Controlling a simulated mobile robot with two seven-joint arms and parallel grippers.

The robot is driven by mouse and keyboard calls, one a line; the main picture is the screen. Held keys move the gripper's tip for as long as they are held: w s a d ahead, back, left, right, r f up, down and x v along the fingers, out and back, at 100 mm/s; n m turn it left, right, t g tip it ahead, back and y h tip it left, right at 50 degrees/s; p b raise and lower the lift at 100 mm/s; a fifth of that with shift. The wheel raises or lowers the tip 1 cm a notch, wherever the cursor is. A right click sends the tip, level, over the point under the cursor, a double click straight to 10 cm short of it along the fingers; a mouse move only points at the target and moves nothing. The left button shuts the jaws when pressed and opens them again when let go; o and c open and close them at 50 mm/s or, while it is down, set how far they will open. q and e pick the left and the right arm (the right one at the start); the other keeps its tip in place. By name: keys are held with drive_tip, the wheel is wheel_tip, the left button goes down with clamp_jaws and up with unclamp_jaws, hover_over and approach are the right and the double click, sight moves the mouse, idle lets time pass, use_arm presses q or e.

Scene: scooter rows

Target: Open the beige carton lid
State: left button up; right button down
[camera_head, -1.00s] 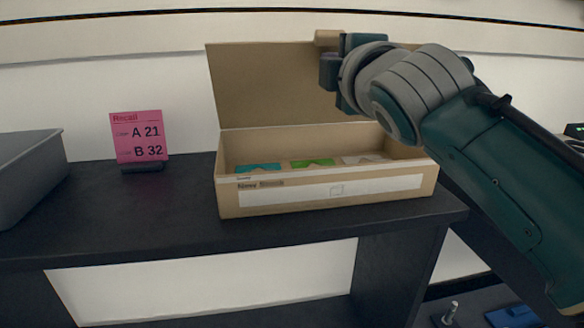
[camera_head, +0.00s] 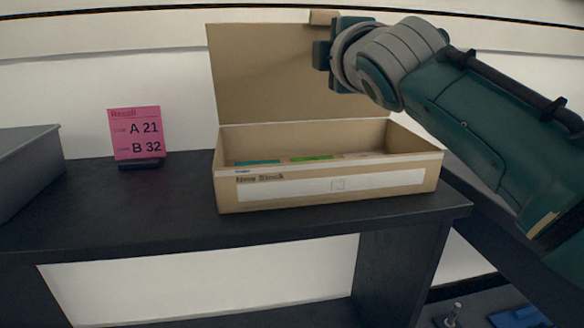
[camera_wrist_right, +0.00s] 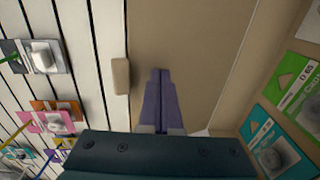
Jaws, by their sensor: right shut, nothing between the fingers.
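The beige carton (camera_head: 230,197) sits on the dark shelf with its lid (camera_head: 265,75) standing up at the back, open. A small tab (camera_head: 323,16) projects from the lid's top edge. My right gripper (camera_head: 320,55) is shut and empty in front of the lid's inner face, below the tab; I cannot tell if it touches. In the right wrist view, the closed fingers (camera_wrist_right: 160,76) point along the lid (camera_wrist_right: 190,40) beside the tab (camera_wrist_right: 121,76). Teal, green and pale packets show inside the carton, the green one (camera_wrist_right: 299,86) clearly. My left gripper is not in view.
A pink recall card (camera_head: 136,133) stands left of the carton on the dark shelf (camera_head: 120,215). A grey bin (camera_head: 25,165) is at the far left. Hanging packets (camera_wrist_right: 52,117) line the slatted wall behind the lid. Shelf between card and carton is clear.

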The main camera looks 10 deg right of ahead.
sight(313, 89)
drive_tip(key=shift+w+r+b, duration=0.15)
drive_tip(key=shift+w+b, duration=0.95)
drive_tip(key=shift+w, duration=0.25)
drive_tip(key=shift+w+b, duration=0.2)
drive_tip(key=shift+b, duration=0.2)
drive_tip(key=shift+w+a+f+b, duration=0.1)
drive_tip(key=shift+w+f+b, duration=0.1)
drive_tip(key=shift+w+b, duration=1.2)
drive_tip(key=shift+w+r+b, duration=0.1)
drive_tip(key=shift+w+b, duration=0.25)
drive_tip(key=shift+b, duration=1.15)
drive_tip(key=shift+r, duration=0.1)
